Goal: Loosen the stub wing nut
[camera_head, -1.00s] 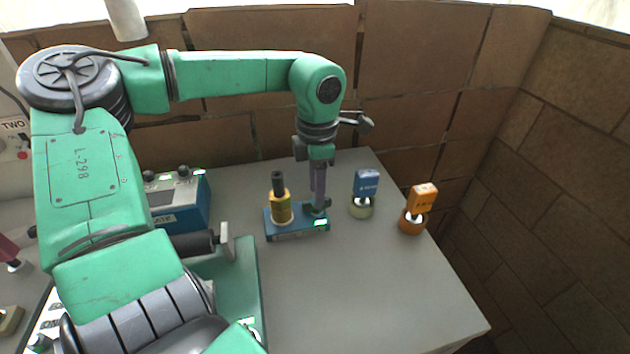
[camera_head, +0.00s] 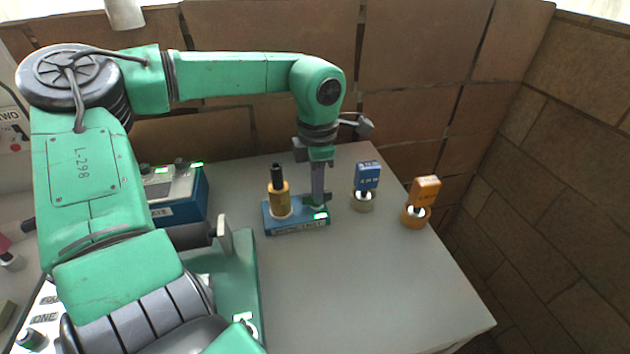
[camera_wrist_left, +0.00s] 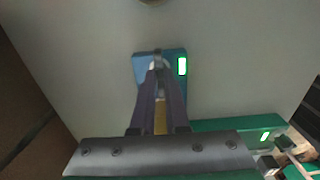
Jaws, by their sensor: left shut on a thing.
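A small blue base block (camera_head: 290,229) stands on the grey table, with a lit green lamp at its right front. A yellow cylinder with a black top (camera_head: 279,200) stands upright on its left part. My left gripper (camera_head: 317,203) points straight down at the block's right part, and its fingers are shut. In the left wrist view its fingertips (camera_wrist_left: 159,66) close on a small grey part over the blue block (camera_wrist_left: 143,68). The stub wing nut is mostly hidden between the fingers. My right gripper is not in view.
A blue tagged plug (camera_head: 367,178) and an orange tagged plug (camera_head: 424,190) stand right of the block. A blue box with knobs (camera_head: 180,205) is at the left. The table's front middle (camera_head: 350,290) is clear, and brick walls close the back and right.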

